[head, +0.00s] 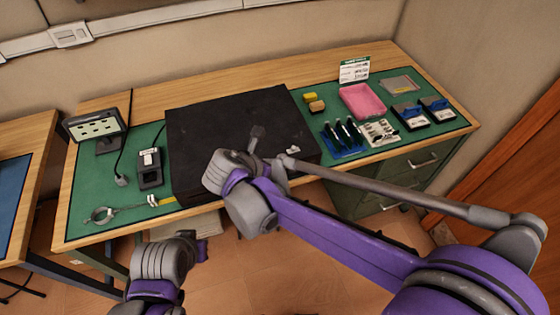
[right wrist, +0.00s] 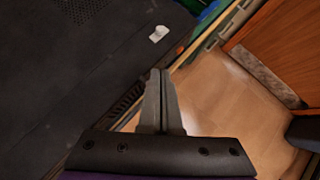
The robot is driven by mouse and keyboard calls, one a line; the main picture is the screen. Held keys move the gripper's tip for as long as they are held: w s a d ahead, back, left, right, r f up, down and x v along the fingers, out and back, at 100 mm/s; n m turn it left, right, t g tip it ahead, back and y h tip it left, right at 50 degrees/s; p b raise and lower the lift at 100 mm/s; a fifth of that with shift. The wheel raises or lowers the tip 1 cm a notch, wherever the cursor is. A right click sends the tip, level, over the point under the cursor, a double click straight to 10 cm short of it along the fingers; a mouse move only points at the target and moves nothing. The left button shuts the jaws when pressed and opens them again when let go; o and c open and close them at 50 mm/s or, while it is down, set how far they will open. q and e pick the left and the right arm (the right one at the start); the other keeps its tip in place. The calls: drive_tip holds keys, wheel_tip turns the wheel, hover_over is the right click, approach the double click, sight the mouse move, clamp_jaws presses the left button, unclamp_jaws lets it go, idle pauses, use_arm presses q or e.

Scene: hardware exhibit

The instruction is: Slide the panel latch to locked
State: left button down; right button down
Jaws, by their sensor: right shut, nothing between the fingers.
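A large black panel box (head: 235,130) lies on the green bench mat. A small white latch piece (head: 292,149) sits on its top near the front right corner. In the right wrist view the same latch (right wrist: 158,33) is ahead of my right gripper (right wrist: 160,72), with a visible gap between them in the picture. The right gripper's fingers are together and empty, and appear over the box's edge. My left gripper's fingers do not show. The latch's lock position cannot be read.
Left of the box stand a display unit (head: 95,128) and a black handheld device (head: 149,167). Drawers (head: 410,172) are below. The box top around the latch looks clear.

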drive_tip(key=v, duration=0.3)
drive_tip(key=shift+s+a+r, duration=0.15)
drive_tip(key=shift+r, duration=0.1)
drive_tip(key=s+d+f+m+g+y, duration=0.1)
drive_tip(key=s+d+f+m+y, duration=0.1)
drive_tip(key=s+d+m, duration=0.6)
drive_tip(key=s+d+f+m+g+y, duration=0.1)
drive_tip(key=s+d+f+m+y, duration=0.2)
drive_tip(key=s+d+m, duration=0.6)
drive_tip(key=shift+s+d+f+m, duration=0.3)
drive_tip(key=shift+d+f+m, duration=0.6)
drive_tip(key=shift+m, duration=5)
drive_tip(key=shift+d+r, duration=0.2)
